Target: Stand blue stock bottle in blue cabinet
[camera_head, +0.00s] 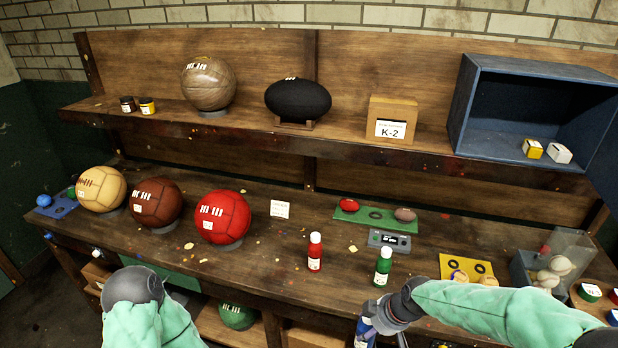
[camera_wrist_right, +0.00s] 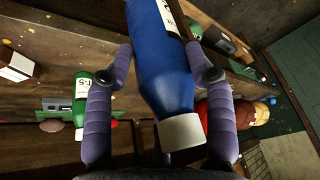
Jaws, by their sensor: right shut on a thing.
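The blue stock bottle (camera_wrist_right: 160,65) fills the middle of the right wrist view, between my two finger pads, its pale cap toward the camera. My right gripper (camera_wrist_right: 160,70) is shut on it. In the head view the bottle (camera_head: 364,333) shows at the bottom edge, partly hidden by my right gripper (camera_head: 385,318), in front of the bench edge. The blue cabinet (camera_head: 463,117) stands open-fronted at the right of the upper shelf, with a yellow and a white small box inside right. My left arm is at the lower left of the head view; its gripper fingers are not visible.
A red bottle (camera_head: 315,252) and a green bottle (camera_head: 383,267) stand on the bench near my right gripper. A K-2 box (camera_head: 391,120) sits left of the cabinet. A clear bin (camera_head: 560,262) of balls stands at right. The cabinet floor's left part is clear.

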